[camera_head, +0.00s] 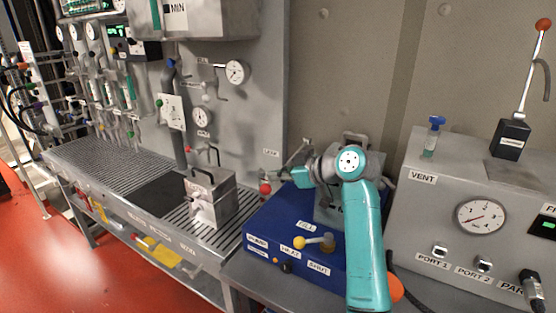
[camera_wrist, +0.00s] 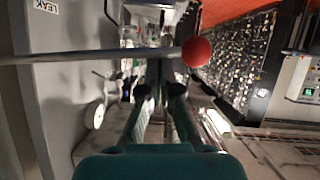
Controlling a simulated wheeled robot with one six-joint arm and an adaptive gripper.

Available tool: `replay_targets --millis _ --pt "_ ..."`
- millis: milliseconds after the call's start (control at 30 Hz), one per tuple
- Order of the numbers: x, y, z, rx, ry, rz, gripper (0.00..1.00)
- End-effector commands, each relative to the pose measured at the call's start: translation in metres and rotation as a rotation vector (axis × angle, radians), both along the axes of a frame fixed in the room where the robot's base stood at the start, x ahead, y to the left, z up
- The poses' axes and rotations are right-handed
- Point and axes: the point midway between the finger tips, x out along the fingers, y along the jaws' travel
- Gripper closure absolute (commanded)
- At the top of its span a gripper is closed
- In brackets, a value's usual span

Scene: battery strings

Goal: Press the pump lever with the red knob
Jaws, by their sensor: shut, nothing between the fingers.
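A red knob (camera_head: 265,188) shows just left of my gripper (camera_head: 288,174) in the head view, above the left back edge of the blue unit. In the wrist view, the red knob (camera_wrist: 196,51) sits at the right end of a thin metal lever (camera_wrist: 95,56) that crosses the upper part of the picture. My gripper (camera_wrist: 160,88) is shut and empty, with its fingers pointing toward the lever. I cannot tell whether they touch it. Another red-orange knob (camera_head: 543,24) tops an upright lever (camera_head: 528,85) on a black base at the far right.
The blue unit (camera_head: 263,237) carries a yellow-knobbed lever (camera_head: 300,243). A grey panel box (camera_head: 430,202) with a gauge and ports stands at the right. A metal box (camera_head: 211,197) rests on the slatted bench (camera_head: 100,165) at the left. A LEAK label (camera_wrist: 45,6) is on the wall.

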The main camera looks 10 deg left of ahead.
Motion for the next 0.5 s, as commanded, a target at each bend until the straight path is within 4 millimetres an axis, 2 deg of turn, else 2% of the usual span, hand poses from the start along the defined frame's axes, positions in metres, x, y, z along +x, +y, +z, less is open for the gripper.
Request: replay_targets --millis 33,200,500 --pt "-0.001 0.000 -0.011 -0.012 -0.025 -0.001 1.00" --pt "0.002 -0.001 -0.033 -0.048 -0.121 -0.001 1.00" --pt "0.007 -0.003 -0.055 -0.047 -0.115 -0.001 1.00"
